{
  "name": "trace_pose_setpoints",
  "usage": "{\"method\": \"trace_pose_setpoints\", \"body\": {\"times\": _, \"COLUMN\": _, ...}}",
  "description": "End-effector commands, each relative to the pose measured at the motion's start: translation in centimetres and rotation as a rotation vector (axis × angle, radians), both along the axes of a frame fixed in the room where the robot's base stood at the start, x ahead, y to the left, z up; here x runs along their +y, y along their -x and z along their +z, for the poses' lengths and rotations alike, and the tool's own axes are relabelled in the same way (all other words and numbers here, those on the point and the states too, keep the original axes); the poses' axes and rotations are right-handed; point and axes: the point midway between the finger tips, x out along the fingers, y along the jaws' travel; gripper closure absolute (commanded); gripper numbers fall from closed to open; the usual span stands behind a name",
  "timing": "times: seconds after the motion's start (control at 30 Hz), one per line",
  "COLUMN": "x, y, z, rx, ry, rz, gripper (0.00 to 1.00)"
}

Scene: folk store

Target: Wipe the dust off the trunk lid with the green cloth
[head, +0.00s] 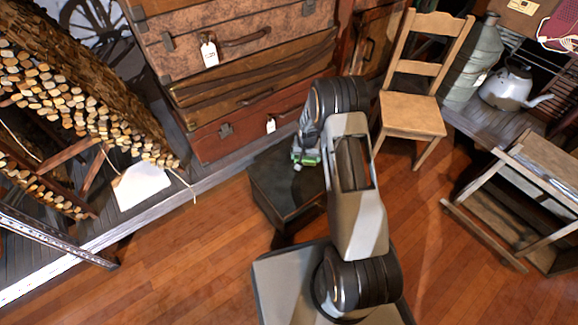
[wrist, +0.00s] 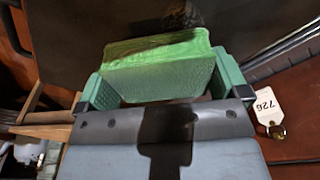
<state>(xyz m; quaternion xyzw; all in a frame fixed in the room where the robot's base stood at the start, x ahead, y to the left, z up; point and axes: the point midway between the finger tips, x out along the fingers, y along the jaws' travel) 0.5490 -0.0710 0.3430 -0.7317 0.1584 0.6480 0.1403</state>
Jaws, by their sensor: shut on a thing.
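My gripper (head: 306,156) is over the dark low trunk (head: 274,186), above its flat lid. In the wrist view my gripper (wrist: 163,84) has its two green fingers at either side of the green cloth (wrist: 158,52), shut on it. The cloth looks like a thick folded pad. A dark surface, apparently the trunk lid (wrist: 75,35), lies beyond the cloth. I cannot tell if the cloth touches it. A small green patch shows at the fingertips in the head view. My arm hides the trunk's right part. No dust can be made out clearly.
Stacked suitcases (head: 238,65) with tags stand behind the trunk. A wooden chair (head: 413,112) stands to the right, with a kettle (head: 512,88) beyond it and a wooden stand (head: 530,200) at far right. The wooden floor (head: 190,255) at front left is clear.

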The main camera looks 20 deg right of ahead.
Motion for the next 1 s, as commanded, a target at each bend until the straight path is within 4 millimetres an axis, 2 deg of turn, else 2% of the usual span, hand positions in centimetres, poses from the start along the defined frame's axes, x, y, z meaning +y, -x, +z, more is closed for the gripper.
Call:
{"method": "trace_pose_setpoints", "body": {"times": 0.03, "x": 0.1, "y": 0.0, "z": 0.9, "rx": -0.001, "ry": 0.001, "rz": 0.001, "gripper": 0.26}}
{"method": "trace_pose_setpoints", "body": {"times": 0.3, "x": 0.3, "y": 0.0, "z": 3.1, "rx": 0.0, "ry": 0.0, "rz": 0.004, "gripper": 0.26}}
{"method": "trace_pose_setpoints", "body": {"times": 0.5, "x": 0.3, "y": 0.0, "z": 3.7, "rx": 0.001, "ry": -0.001, "rz": 0.006, "gripper": 0.26}}
{"method": "trace_pose_setpoints", "body": {"times": 0.87, "x": 0.4, "y": 0.0, "z": 3.8, "rx": 0.0, "ry": 0.0, "rz": 0.007, "gripper": 0.26}}
{"method": "trace_pose_setpoints", "body": {"times": 1.0, "x": 1.1, "y": 0.4, "z": 5.4, "rx": -0.003, "ry": 0.001, "rz": 0.044, "gripper": 0.26}}
